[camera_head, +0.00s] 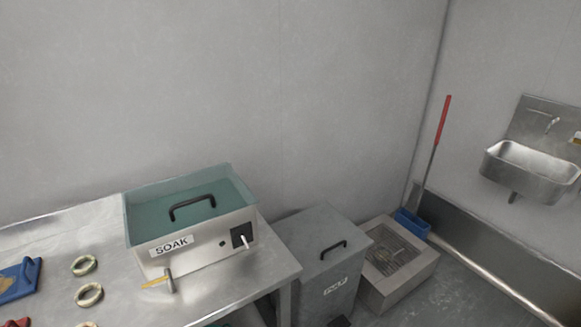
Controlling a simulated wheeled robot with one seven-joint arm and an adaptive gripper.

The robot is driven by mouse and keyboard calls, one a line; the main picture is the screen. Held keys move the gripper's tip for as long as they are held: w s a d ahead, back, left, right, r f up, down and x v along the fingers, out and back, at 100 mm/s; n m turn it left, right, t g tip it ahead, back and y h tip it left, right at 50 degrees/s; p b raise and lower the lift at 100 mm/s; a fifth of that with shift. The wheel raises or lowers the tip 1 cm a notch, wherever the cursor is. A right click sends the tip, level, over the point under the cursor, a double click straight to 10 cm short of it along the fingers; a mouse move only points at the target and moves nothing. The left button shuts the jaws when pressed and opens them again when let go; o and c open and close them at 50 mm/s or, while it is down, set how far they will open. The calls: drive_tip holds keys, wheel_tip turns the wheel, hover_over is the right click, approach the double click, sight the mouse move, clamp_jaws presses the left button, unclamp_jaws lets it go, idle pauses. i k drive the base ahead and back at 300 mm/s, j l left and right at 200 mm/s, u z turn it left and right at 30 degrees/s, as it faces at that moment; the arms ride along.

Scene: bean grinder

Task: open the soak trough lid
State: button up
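The soak trough (208,249) is a pale metal box with a "SOAK" label on its front, standing at the right end of the steel table. Its teal, see-through lid (160,213) lies over the top with a black handle (192,206) in the middle. The lid looks closed. A small tap-like fitting on a dark square plate (242,235) is on the trough's front right. A grey fitting with a yellow strip (169,282) is at the front lower left. My gripper does not show in this view.
The steel table (115,235) carries several pale rings (84,265) and a blue item (18,280) at left. Right of it stand a grey lidded bin (318,262) and a floor drain box (397,263). A sink (530,170) hangs on the right wall.

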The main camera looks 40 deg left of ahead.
sight(177, 205)
drive_tip(key=u, duration=2.6)
